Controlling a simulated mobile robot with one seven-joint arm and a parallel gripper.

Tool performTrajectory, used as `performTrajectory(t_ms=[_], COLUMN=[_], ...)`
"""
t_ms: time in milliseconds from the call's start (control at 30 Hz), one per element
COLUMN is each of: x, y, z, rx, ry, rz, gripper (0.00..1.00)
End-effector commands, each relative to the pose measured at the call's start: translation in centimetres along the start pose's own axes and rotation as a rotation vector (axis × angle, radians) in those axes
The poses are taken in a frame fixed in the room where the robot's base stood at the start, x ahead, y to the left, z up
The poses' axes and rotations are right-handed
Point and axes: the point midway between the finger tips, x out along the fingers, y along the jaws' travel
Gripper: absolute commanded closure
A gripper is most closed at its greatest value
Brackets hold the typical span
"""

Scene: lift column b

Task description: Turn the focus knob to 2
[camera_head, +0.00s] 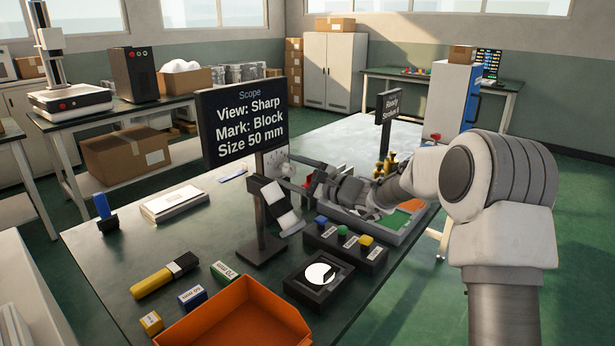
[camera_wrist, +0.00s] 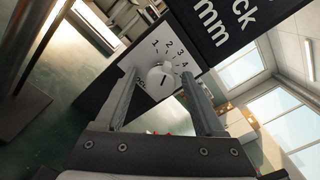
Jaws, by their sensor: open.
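The focus knob (camera_wrist: 161,75) is a round white knob on a pale dial plate (camera_wrist: 150,50) marked with numerals 1, 2, 3 and 4 in the wrist view. A short dark line shows on the knob; which numeral it points to is hard to tell. My gripper (camera_wrist: 159,77) is open, with one finger on each side of the knob; I cannot tell whether they touch it.
Below the scope stand a dark stand (camera_head: 262,240), a box with coloured buttons (camera_head: 345,243) and a black block with a white disc (camera_head: 318,277). An orange bin (camera_head: 235,318) is at the table's front. A "Ready" sign (camera_head: 390,105) stands behind my arm.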

Motion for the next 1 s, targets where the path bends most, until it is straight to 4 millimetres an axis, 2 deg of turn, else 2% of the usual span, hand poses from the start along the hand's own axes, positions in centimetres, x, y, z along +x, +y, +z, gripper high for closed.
performTrajectory(t_ms=[167,500,700,833,1000], x=[-2.7,-11.1,-15.0,-16.4,-17.1], y=[-0.2,-0.3,-0.2,-0.1,0.0], z=[0.1,0.1,0.1,0.1,0.0], rx=[0.0,0.001,0.001,0.0,0.0], ry=[0.003,0.005,0.003,0.002,0.001], rz=[-0.001,-0.003,-0.002,-0.001,0.0], gripper=[0.29,0.29,0.29,0.29,0.29])
